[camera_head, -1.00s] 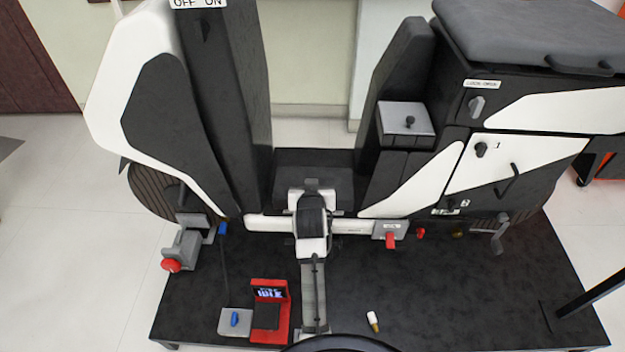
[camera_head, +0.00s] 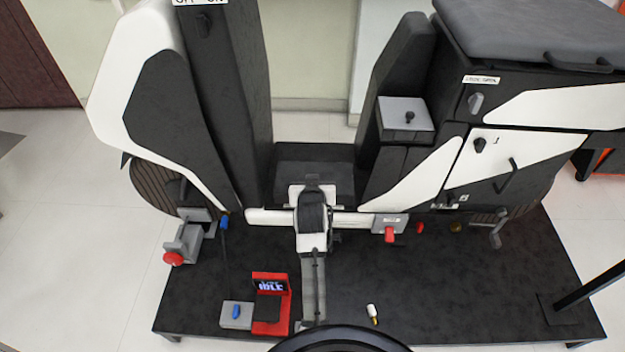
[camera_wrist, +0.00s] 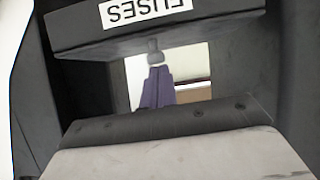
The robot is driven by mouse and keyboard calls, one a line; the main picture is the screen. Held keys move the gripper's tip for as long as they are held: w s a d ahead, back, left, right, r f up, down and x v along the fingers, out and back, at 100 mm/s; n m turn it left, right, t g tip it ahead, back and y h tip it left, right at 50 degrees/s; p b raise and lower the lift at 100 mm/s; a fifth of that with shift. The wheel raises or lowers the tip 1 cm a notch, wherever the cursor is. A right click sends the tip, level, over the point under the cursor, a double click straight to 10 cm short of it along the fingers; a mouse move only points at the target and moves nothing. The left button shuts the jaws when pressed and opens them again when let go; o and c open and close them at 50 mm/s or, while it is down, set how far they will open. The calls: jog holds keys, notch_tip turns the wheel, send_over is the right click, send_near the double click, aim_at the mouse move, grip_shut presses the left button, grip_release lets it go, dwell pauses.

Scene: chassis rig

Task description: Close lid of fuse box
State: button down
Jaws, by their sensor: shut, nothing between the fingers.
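In the wrist view, a dark panel (camera_wrist: 185,35) with a white "FUSES" label (camera_wrist: 145,10), upside down in the picture, spans the top. It looks like the fuse box lid. In the head view no "FUSES" label can be read, and my gripper cannot be made out there.
In the wrist view, dark walls stand on both sides, with a bright opening behind the fingers. In the head view, a grey box with a black knob (camera_head: 405,112) sits centre right. A red-framed display (camera_head: 270,300) and small loose parts lie on the dark platform (camera_head: 440,290).

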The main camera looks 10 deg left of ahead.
notch_tip(320, 180, up, 4)
jog(key=shift+w+f+p, duration=0.1)
jog(key=shift+f+p, duration=0.15)
jog(key=shift+p, duration=1)
jog(key=s+d+f+b, duration=0.2)
jog(key=s, duration=0.7)
jog(key=shift+s, duration=0.2)
jog(key=shift+f, duration=0.1)
